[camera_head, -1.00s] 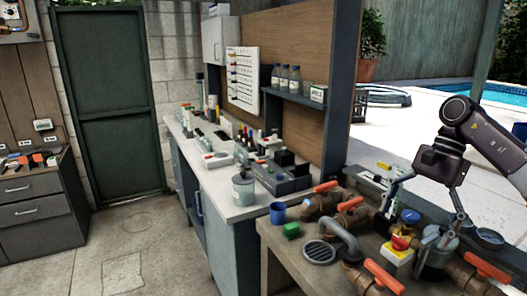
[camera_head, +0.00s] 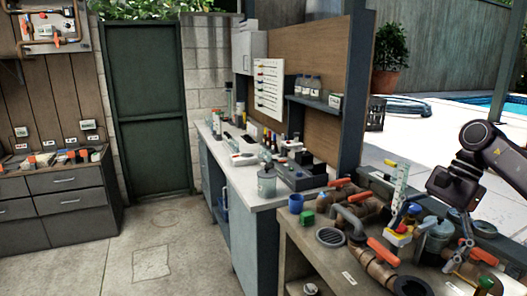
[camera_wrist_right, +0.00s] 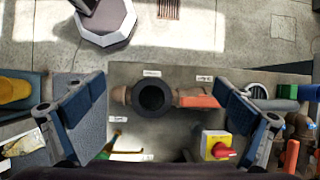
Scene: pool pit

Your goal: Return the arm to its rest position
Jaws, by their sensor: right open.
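My right gripper (camera_head: 432,230) hangs over the pipe bench (camera_head: 352,280) at the right of the head view. Its two fingers point down and are spread, with nothing between them. In the right wrist view the open fingers (camera_wrist_right: 163,112) stand left and right of a dark round pipe opening (camera_wrist_right: 153,96). A yellow box with a red knob (camera_wrist_right: 217,145) lies below, near the right finger; the box also shows in the head view (camera_head: 397,239). My left arm and gripper are not in view.
Pipes with orange handles (camera_head: 383,252), a blue cup (camera_head: 296,203) and a green block (camera_head: 308,219) crowd the bench. A counter (camera_head: 240,190) with tools stands behind it. The paved floor (camera_head: 170,245) at left is clear. A blue-framed post (camera_head: 352,100) rises behind the bench.

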